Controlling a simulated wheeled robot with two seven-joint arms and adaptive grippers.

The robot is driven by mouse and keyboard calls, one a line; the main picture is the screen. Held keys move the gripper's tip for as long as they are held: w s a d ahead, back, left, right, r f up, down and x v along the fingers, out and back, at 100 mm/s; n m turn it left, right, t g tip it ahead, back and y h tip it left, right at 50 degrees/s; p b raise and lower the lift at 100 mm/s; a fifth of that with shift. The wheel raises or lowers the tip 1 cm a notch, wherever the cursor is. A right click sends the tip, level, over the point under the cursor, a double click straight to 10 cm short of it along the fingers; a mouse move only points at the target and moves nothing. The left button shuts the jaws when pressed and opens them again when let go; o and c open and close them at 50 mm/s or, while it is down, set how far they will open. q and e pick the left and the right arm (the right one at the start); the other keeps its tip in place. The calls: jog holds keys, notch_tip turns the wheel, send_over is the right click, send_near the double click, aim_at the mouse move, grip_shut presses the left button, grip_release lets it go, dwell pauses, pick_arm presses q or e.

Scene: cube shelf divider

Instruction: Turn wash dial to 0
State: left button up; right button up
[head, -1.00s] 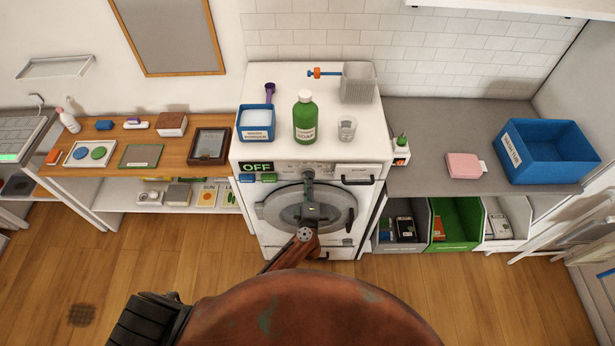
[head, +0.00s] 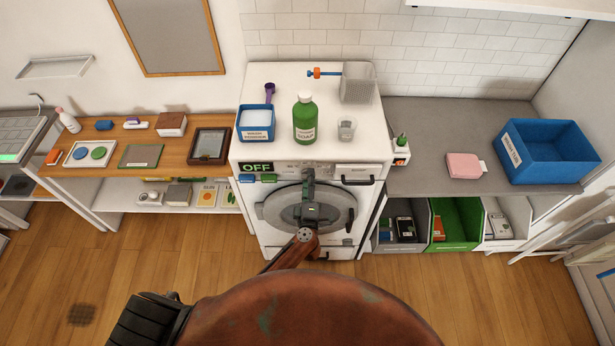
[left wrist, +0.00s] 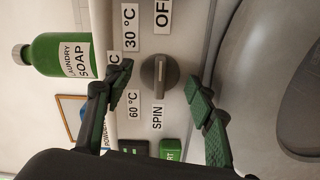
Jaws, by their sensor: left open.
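The wash dial (left wrist: 160,76) is a round dark grey knob with a pale line on it, on the washer's light panel in the left wrist view. Labels around it read 30 °C, 60 °C, SPIN and OFF, the last partly cut off. My left gripper (left wrist: 158,78) is open, its two green-padded fingers apart on either side of the dial; I see no clear contact. In the head view my left gripper (head: 309,175) is in front of the washing machine's (head: 365,150) panel and hides the dial. The display (head: 256,167) reads OFF. My right gripper is not in view.
A green laundry soap bottle (head: 305,118), a blue powder box (head: 256,123) and a clear cup (head: 346,129) stand on the washer. Blue and green buttons (head: 257,178) sit below the display. A dark door handle (head: 350,220) is below the panel.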

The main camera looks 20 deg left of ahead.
pick_arm(q)
jog(key=p+v, duration=0.1)
jog(key=v, duration=0.5)
jog(key=shift+w+p, duration=0.1)
jog(key=shift+p, duration=0.2)
